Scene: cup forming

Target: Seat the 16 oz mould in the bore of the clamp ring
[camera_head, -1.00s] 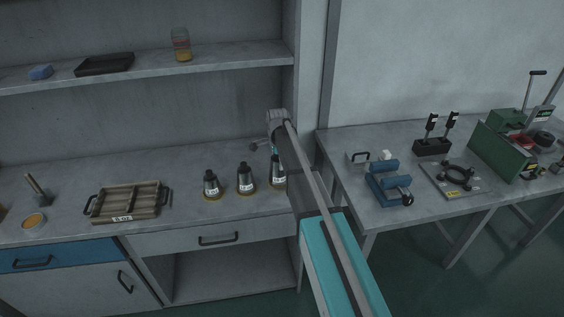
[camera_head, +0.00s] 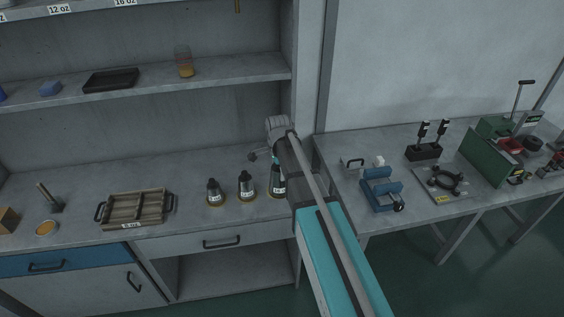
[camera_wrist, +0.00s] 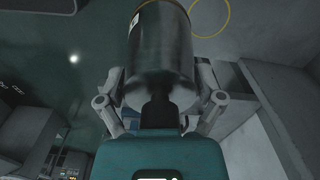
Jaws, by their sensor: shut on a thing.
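A dark metal mould (camera_wrist: 160,52) with a white label fills the middle of the wrist view, between the fingers of my gripper (camera_wrist: 160,88). The gripper is shut on it. In the head view, my gripper (camera_head: 277,158) is largely hidden behind my arm, above the left bench. A partly covered mould (camera_head: 277,181) shows just below it, beside two smaller moulds (camera_head: 246,184) (camera_head: 214,192). The mould labels are too small to read. The black clamp ring (camera_head: 433,183) lies on a flat plate (camera_head: 428,193) on the right table, away from my gripper. Its bore looks empty.
A wooden tray (camera_head: 133,225) stands left on the bench. On the right table (camera_head: 348,208) are a blue cradle (camera_head: 382,200), a black block with two upright tools (camera_head: 423,152) and a green machine (camera_head: 485,155). A wall post (camera_head: 320,75) stands between bench and table.

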